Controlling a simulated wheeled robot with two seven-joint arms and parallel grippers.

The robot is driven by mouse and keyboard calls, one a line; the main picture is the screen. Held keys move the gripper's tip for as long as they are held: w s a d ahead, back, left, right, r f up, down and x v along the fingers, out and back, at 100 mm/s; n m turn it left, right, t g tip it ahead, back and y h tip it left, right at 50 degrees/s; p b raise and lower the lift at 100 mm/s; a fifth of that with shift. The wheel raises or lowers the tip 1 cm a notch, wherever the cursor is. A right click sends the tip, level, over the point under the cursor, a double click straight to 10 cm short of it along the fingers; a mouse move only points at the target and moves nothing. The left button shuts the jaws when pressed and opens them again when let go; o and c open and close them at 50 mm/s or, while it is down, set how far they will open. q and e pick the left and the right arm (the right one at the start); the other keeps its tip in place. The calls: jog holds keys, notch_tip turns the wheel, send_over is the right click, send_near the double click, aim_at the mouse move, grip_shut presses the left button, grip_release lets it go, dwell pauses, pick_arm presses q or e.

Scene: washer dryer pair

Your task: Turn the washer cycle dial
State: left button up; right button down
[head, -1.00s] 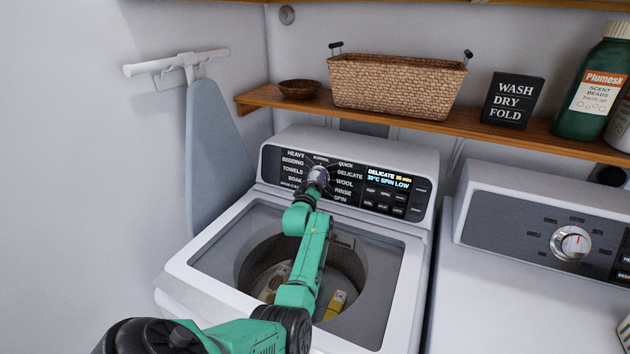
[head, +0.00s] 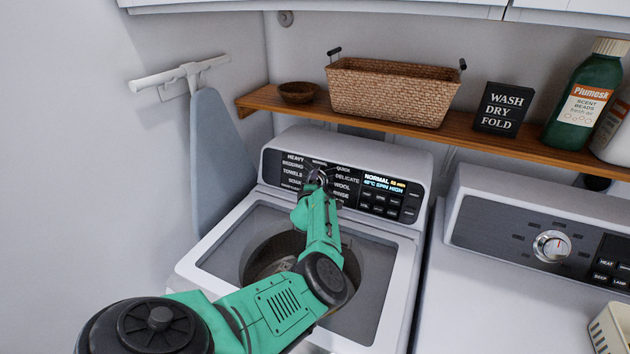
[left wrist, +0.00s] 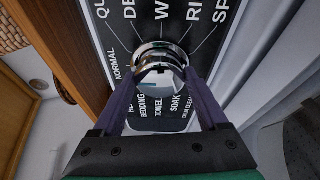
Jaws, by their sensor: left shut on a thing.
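The washer (head: 385,255) stands in the middle of the head view with a dark control panel along its back. Its cycle dial (head: 317,175) is on the left half of that panel, ringed by cycle names, and is partly hidden by my left gripper (head: 318,183). In the left wrist view the silver dial (left wrist: 160,57) sits between the two fingers of my left gripper (left wrist: 162,85), which is shut on it. The display (head: 384,183) reads NORMAL, with SPIN HIGH below. My right gripper is in neither view.
A wooden shelf (head: 365,124) with a wicker basket (head: 392,92) hangs above the washer. The dryer (head: 490,310) with its own knob (head: 551,246) stands to the right. An ironing board (head: 218,160) hangs on the left wall.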

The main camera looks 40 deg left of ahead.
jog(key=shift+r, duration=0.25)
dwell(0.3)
pick_arm(q)
jog(key=o, duration=1.3)
